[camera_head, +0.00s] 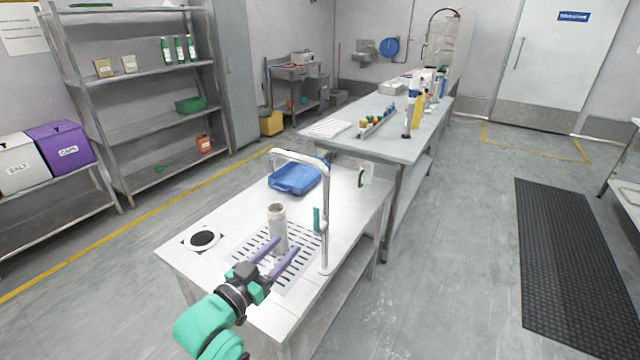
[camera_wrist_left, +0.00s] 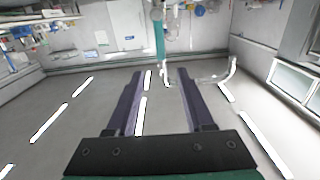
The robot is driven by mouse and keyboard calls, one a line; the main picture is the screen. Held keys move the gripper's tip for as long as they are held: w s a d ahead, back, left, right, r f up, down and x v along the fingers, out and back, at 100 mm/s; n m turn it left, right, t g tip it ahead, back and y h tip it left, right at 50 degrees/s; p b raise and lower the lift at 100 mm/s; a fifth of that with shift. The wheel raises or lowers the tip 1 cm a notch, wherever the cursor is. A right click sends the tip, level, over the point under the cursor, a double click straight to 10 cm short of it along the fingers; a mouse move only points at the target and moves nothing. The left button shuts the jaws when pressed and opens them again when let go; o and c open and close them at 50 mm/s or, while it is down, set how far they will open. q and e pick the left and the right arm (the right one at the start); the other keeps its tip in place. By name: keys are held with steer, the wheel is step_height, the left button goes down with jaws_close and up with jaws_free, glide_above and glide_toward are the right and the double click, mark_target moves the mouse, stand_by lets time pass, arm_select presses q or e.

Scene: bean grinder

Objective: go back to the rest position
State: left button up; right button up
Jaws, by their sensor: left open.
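My left gripper (camera_head: 286,246) reaches over the near part of the steel counter, with its two purple fingers spread apart. A grey cylinder (camera_head: 277,215) stands upright on the slotted drain grid, close to the fingertips; its lower part is partly behind a finger. I cannot tell whether the fingers touch it. In the left wrist view the fingers (camera_wrist_left: 159,80) are also apart, with nothing held between them. My right gripper is in neither view.
A tall bent tap (camera_head: 326,215) rises just right of the gripper. A blue tray (camera_head: 296,178) lies farther back on the counter, and a round black disc (camera_head: 202,239) is set at left. A long table (camera_head: 400,145) with bottles stands behind.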

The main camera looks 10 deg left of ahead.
arm_select(q)
steer(key=s+a+f+n+g+y, duration=0.1)
steer(key=s+a+f+g+y, duration=0.2)
steer(key=s+f+g, duration=0.45)
steer(key=s+a+f+n+g+y, duration=0.25)
steer(key=s+f+g, duration=0.25)
steer(key=s+f, duration=0.6)
steer(key=s+a+f+m+g+y, duration=0.1)
steer(key=s+f, duration=0.2)
steer(key=f, duration=0.9)
steer(key=s+f+g, duration=0.1)
steer(key=s+f, duration=0.2)
steer(key=f, duration=0.9)
steer(key=s+a+f+g, duration=0.1)
steer(key=s+a+f, duration=0.1)
steer(key=s+f, duration=1)
steer(key=s, duration=0.3)
steer(key=shift+s+a, duration=0.3)
steer(key=shift+a, duration=0.1)
